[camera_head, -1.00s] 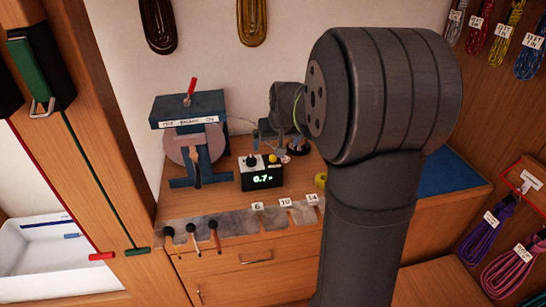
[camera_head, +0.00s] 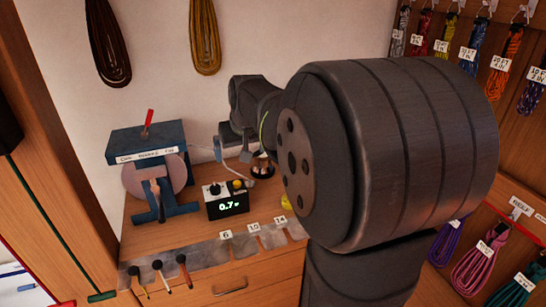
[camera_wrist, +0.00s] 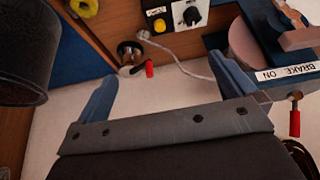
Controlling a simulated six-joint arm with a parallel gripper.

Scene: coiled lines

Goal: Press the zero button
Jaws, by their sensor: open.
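A small black box (camera_head: 228,206) with a lit display reading about 0.7 stands on the bench. On its top are a black knob (camera_head: 215,189) and a yellow button (camera_head: 238,184); no label naming a zero button is readable. The button lies beyond the fingertips.
A blue stand with a disc (camera_head: 150,165) and red-handled lever is left of the box. A small round fixture (camera_head: 262,167) is behind it, with a red piece in the wrist view (camera_wrist: 149,69). Numbered slots (camera_head: 253,228) line the bench front. Coiled lines hang around.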

